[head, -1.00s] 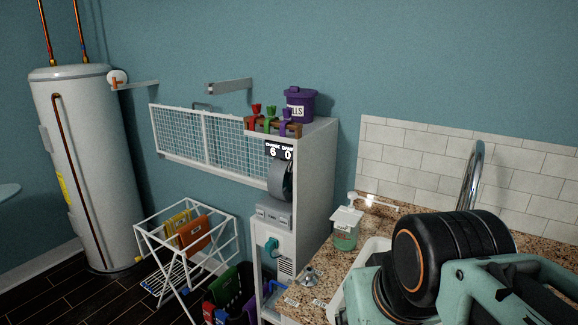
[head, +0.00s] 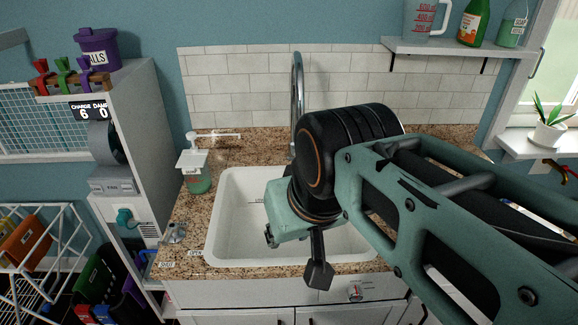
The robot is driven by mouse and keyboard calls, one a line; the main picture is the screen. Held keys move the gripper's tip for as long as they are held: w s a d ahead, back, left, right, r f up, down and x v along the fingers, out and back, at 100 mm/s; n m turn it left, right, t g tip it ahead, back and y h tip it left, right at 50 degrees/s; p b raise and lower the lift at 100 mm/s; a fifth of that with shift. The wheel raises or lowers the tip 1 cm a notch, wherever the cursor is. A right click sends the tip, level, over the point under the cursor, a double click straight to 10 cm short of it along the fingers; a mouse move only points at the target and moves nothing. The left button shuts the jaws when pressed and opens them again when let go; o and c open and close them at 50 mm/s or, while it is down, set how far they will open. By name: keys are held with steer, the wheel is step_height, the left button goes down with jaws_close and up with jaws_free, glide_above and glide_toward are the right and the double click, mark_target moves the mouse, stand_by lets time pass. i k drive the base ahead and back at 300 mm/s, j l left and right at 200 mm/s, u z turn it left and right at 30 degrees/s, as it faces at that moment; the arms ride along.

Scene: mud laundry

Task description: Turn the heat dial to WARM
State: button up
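A small round silver fitting (head: 355,292) with red marks sits on the cabinet front below the sink, right of centre. It looks like a dial, but its lettering is too small to read, so I cannot tell whether it is the heat dial or where it points. My gripper (head: 318,272) hangs over the front edge of the sink, left of and above that fitting and apart from it. One dark finger shows, pointing down. My arm hides the rest, so its opening cannot be judged.
The white sink (head: 235,225) and its tall faucet (head: 297,95) stand behind my gripper. A soap dispenser (head: 195,170) and a silver knob (head: 174,232) are on the counter to the left. A tall white cabinet (head: 145,140) stands further left. My arm blocks the right side.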

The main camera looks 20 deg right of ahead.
mark_target(354, 291)
steer(key=z, duration=1.1)
